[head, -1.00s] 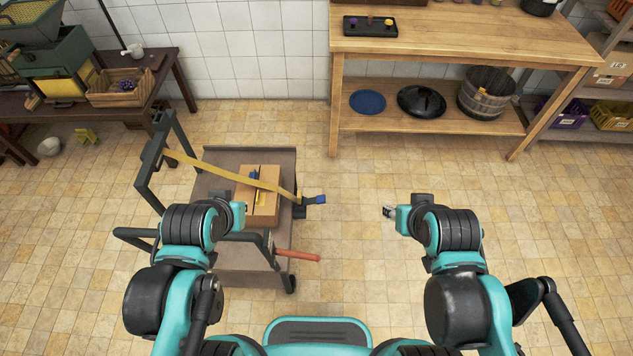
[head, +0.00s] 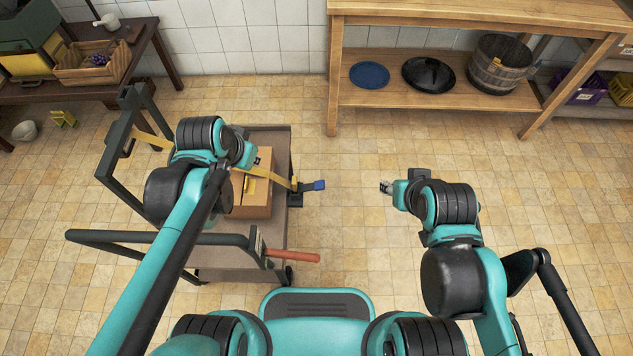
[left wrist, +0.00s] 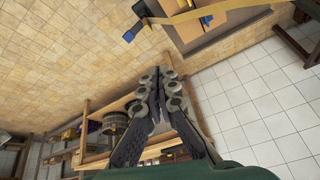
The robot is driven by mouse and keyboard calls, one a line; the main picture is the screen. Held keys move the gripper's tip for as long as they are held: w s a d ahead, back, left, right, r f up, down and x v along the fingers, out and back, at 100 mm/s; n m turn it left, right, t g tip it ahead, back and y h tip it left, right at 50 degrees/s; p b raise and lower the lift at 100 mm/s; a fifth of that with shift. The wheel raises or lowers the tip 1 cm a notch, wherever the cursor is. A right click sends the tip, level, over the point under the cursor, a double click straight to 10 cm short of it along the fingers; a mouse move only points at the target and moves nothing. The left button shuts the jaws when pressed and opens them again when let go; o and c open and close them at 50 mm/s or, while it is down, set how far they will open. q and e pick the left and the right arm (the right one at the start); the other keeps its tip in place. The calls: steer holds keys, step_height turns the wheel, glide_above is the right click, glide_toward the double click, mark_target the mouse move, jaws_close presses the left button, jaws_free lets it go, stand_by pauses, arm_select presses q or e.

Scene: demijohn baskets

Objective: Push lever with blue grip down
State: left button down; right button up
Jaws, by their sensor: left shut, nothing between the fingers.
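The lever's blue grip (head: 313,186) sticks out to the right from the cart's right edge, beside a dark bracket. My left gripper (head: 260,157) is shut and empty. In the head view it appears over the cardboard box, up and left of the blue grip, with a gap between them in the picture. I cannot tell its height. My right gripper (head: 386,187) is right of the blue grip, over the floor; its finger opening is too small to judge.
The cart (head: 282,150) carries a cardboard box (head: 262,190) under a yellow strap (head: 276,180). A red handle (head: 293,256) juts from its near right side. A wooden shelf table (head: 333,95) stands behind. The floor between cart and right arm is clear.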

arm_select(q)
steer(key=w+d+f+m+g, duration=0.1)
steer(key=w+d+f+m, duration=0.2)
steer(key=w, duration=0.3)
steer(key=m+g+h+p, duration=0.3)
steer(key=m+g, duration=0.1)
steer(key=m, duration=0.7)
glide_above(319, 184)
steer(key=a, duration=0.6)
step_height(319, 184, down, 20)
steer(key=shift+d+r, duration=0.1)
steer(key=b+x, duration=0.2)
steer(key=x, duration=0.5)
steer(key=b+x, duration=0.3)
steer(key=x, duration=0.4)
steer(key=shift+s, duration=0.2)
